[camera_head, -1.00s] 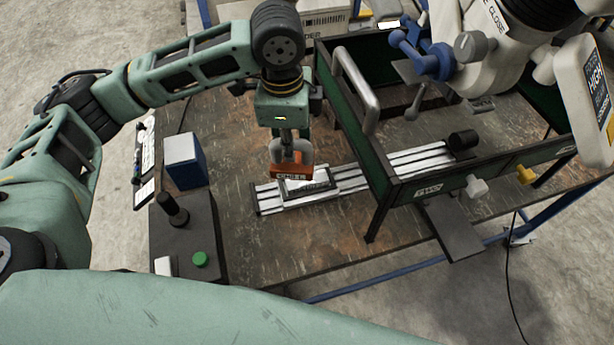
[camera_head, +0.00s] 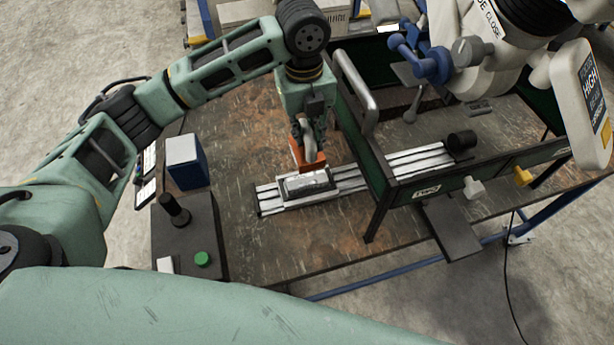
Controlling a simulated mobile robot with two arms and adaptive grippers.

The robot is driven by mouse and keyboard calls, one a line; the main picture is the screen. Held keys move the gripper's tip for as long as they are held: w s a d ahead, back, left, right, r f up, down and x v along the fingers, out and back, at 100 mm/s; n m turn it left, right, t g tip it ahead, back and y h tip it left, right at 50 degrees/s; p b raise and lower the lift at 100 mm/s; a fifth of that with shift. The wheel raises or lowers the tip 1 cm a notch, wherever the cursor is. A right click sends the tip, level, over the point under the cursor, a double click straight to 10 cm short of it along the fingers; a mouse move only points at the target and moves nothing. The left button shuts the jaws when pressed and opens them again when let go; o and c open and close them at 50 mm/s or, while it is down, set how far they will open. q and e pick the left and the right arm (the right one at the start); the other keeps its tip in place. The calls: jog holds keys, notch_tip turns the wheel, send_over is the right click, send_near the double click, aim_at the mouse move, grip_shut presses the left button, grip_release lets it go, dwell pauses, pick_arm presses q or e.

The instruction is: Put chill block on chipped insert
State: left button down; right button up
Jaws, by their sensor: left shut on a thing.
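My left gripper (camera_head: 305,146) is shut on an orange block (camera_head: 312,163), which I take to be the chill block. The block is turned at an angle and partly hidden by the fingers. It is just behind a silver plate in a dark frame (camera_head: 305,183), which sits on the slotted metal rail and may be the chipped insert. I cannot tell whether the block touches the frame or rail. Any chip is too small to make out. My right gripper is not in view.
The slotted rail (camera_head: 352,180) runs under a green-walled frame (camera_head: 366,165) with a grey handle (camera_head: 357,95). A microscope (camera_head: 480,60) overhangs the right. A blue-and-white box (camera_head: 186,162) and a dark control box (camera_head: 190,235) stand left. The front tabletop is clear.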

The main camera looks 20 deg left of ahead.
pick_arm(q)
notch_tip(320, 180, down, 6)
jog(key=shift+w+r+p, duration=0.1)
jog(key=shift+w+p, duration=0.05)
jog(key=shift+p, duration=0.6)
jog(key=shift+d+f+p, duration=0.1)
jog(key=shift+f+p, duration=0.3)
jog(key=shift+f, duration=1.6)
jog(key=c, duration=2)
grip_release()
jog(key=shift+f, duration=0.2)
jog(key=o, duration=0.4)
jog(key=shift+s, duration=0.2)
jog(key=shift+r, duration=0.1)
